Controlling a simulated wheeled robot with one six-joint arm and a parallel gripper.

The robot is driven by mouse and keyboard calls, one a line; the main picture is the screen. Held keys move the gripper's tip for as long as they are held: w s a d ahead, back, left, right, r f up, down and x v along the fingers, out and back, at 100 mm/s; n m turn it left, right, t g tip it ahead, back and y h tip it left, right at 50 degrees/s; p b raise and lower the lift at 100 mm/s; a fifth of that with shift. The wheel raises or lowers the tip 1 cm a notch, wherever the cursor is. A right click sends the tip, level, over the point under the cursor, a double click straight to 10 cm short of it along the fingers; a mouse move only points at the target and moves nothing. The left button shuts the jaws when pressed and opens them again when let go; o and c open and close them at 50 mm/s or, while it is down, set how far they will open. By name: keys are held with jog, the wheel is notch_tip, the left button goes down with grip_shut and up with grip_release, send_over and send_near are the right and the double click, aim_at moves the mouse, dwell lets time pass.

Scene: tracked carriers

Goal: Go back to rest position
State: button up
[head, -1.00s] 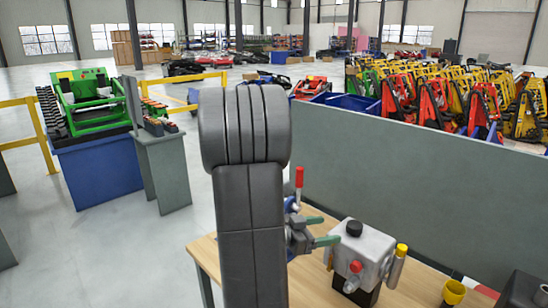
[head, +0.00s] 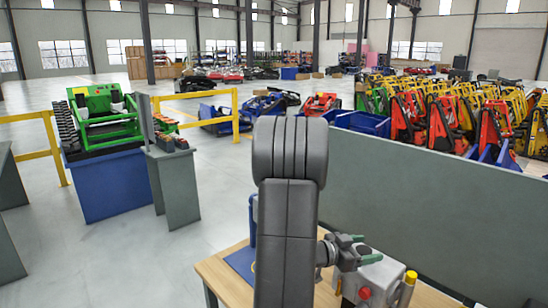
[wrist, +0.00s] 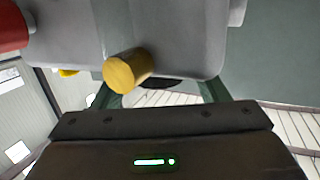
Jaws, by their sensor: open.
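My gripper (head: 366,249), with green fingers, is open at the upper left of a grey block-shaped unit (head: 388,270) on the wooden table. It overlaps the unit's top in the head view; I cannot tell whether they touch. The unit has a red knob (head: 365,293) and a yellow-capped cylinder (head: 410,278). In the wrist view, the two fingers stand apart below the grey unit (wrist: 180,40), with a yellow knob (wrist: 128,70) in front. Nothing shows held between them. My dark arm covers the middle of the head view and part of the table.
The wooden table (head: 226,285) stands before a long grey partition (head: 430,210). A green tracked carrier (head: 105,125) sits on a blue stand at left, beside a grey pedestal (head: 175,185). Yellow railings (head: 205,95) stand behind. Open floor (head: 120,255) lies at left.

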jog(key=shift+f, duration=0.1)
jog(key=shift+f, duration=0.2)
jog(key=shift+a+b, duration=0.2)
jog(key=shift+b, duration=0.1)
jog(key=b+v, duration=0.2)
jog(key=v, duration=1.1)
jog(key=p+x, duration=0.2)
jog(key=x, duration=1.1)
jog(key=shift+d, duration=0.4)
notch_tip(320, 180, up, 5)
jog(key=shift+a+f+p, duration=0.1)
jog(key=shift+a+p, duration=0.05)
jog(key=shift+p, duration=1)
jog(key=shift+r+p, duration=0.35)
jog(key=shift+r, duration=0.35)
